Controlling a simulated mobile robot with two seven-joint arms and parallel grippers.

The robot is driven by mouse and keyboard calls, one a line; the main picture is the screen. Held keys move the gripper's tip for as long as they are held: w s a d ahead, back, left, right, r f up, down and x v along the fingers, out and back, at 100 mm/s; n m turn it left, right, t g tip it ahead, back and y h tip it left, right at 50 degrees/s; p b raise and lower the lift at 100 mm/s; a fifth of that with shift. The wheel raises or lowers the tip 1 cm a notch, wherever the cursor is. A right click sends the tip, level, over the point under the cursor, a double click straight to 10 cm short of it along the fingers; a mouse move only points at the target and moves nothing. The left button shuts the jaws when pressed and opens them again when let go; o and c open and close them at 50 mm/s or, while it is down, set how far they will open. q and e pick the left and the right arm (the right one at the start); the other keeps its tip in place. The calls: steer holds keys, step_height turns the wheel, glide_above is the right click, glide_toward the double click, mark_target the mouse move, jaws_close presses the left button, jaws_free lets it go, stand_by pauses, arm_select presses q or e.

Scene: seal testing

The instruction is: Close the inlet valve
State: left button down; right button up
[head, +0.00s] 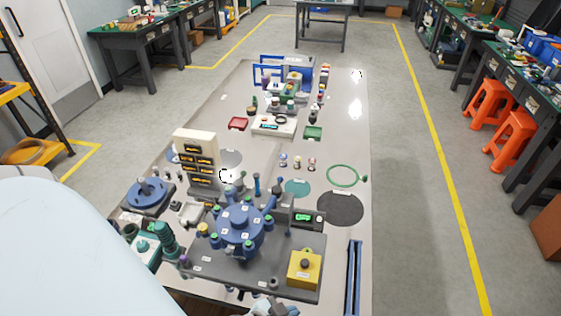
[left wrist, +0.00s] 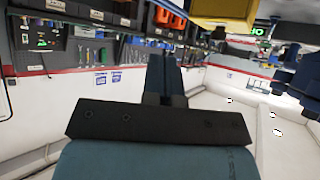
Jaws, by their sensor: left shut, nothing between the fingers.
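A blue round test chamber (head: 240,229) with several small knobs and fittings around its rim stands on a dark grey plate (head: 225,277) at the front of the table. I cannot tell which fitting is the inlet valve, or whether it is open or closed. A yellow box with a dark knob (head: 303,268) stands at the plate's front right; a yellow body also shows at the top of the left wrist view (left wrist: 225,10). My left gripper (left wrist: 162,60) is shut and empty, with its dark fingers together. My right gripper is not in view.
A small green-lit display (head: 303,217) is behind the yellow box. A cream rack (head: 196,155) and a blue flanged part (head: 148,194) stand left of the chamber. Dark blue bars (head: 353,275) lie at the right edge. My pale arm covers the lower left.

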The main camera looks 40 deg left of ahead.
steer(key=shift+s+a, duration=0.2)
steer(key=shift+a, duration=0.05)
